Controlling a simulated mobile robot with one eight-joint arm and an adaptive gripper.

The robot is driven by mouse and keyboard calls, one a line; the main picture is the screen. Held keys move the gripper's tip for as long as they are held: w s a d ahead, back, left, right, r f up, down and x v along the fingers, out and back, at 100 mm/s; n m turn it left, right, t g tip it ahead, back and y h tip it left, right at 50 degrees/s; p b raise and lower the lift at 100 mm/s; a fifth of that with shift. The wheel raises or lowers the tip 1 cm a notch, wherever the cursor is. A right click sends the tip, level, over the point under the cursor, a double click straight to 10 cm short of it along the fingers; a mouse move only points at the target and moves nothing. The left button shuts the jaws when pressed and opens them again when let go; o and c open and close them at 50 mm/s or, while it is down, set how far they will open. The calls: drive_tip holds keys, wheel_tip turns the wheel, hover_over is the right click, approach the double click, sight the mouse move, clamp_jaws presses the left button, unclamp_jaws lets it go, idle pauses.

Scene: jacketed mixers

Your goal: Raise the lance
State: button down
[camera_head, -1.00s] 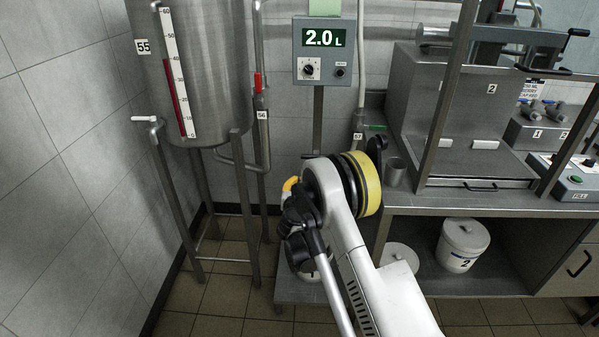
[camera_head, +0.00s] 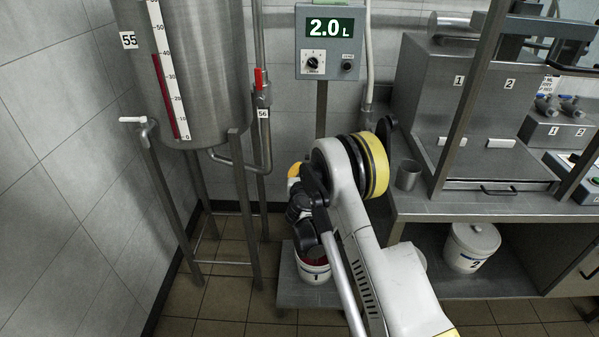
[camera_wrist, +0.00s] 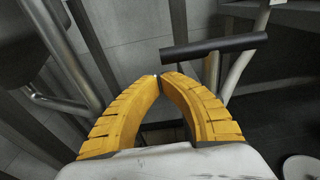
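I cannot single out the lance for certain. In the wrist view a dark horizontal bar (camera_wrist: 213,46) lies beyond my fingers, near a pale grey tube (camera_wrist: 238,78); whether it belongs to the lance I cannot tell. My gripper (camera_wrist: 162,76) has two yellow curved fingers with their tips together and nothing visible between them. The bar is apart from the tips, beyond and to the right. In the head view my arm hides most of the gripper; a bit of yellow shows above the white bucket 1 (camera_head: 313,272), which holds something red.
A steel tank (camera_head: 205,70) on legs stands left. A control box (camera_head: 329,42) reading 2.0 L is on a post behind my arm. A steel bench (camera_head: 480,207) with a metal cup (camera_head: 408,175) and mixers is right. Bucket 2 (camera_head: 470,247) sits on its lower shelf.

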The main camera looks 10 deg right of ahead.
drive_tip(key=shift+s+r, duration=0.1)
drive_tip(key=shift+r, duration=0.15)
wheel_tip(320, 180, up, 17)
drive_tip(key=p, duration=0.7)
drive_tip(key=shift+f, duration=0.25)
